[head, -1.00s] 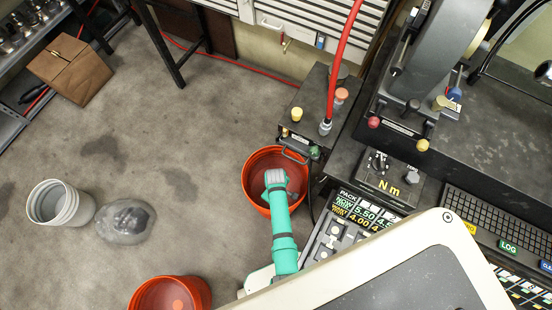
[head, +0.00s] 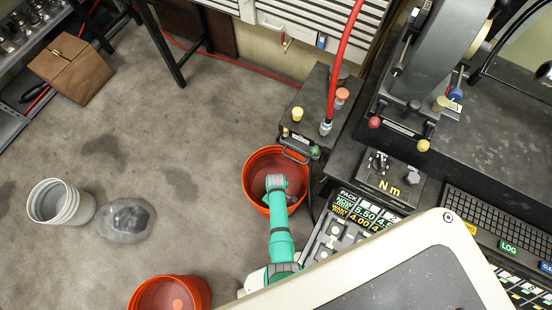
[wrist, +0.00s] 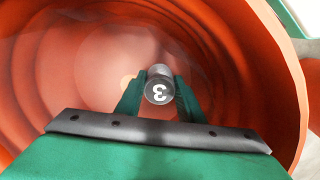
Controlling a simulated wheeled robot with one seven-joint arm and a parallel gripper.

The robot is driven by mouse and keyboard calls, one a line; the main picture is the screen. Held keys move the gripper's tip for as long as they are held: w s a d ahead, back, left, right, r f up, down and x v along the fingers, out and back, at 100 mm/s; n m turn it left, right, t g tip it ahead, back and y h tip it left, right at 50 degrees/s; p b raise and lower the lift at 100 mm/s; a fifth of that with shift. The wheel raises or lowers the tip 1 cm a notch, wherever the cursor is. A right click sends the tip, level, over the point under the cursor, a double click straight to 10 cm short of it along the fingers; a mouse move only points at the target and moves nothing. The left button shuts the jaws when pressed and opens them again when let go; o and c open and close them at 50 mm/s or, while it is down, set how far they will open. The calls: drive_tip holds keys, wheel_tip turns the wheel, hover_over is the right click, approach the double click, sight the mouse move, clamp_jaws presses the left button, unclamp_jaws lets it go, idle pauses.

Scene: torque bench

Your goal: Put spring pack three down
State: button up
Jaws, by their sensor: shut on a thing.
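Spring pack three (wrist: 159,90), a small dark grey cylinder with a white 3 on its end, is between the fingers of my gripper (wrist: 160,98) in the wrist view. My gripper is shut on it. The inside of an orange bucket (wrist: 235,55) surrounds the gripper and the pack in that view. In the head view my green arm reaches into the orange bucket (head: 255,164) beside the bench; the pack and fingertips are hidden there. I cannot tell whether the pack touches the bucket's bottom.
A second orange bucket (head: 143,295) stands at the bottom, with a pale round thing inside. The PACK panel (head: 352,212) and bench lie right of my arm. Open floor (head: 185,150) lies left.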

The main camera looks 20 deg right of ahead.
drive_tip(key=shift+f, duration=0.45)
drive_tip(key=o, duration=1.3)
drive_tip(key=shift+o, duration=0.2)
wheel_tip(320, 180, up, 13)
drive_tip(key=shift+r, duration=0.1)
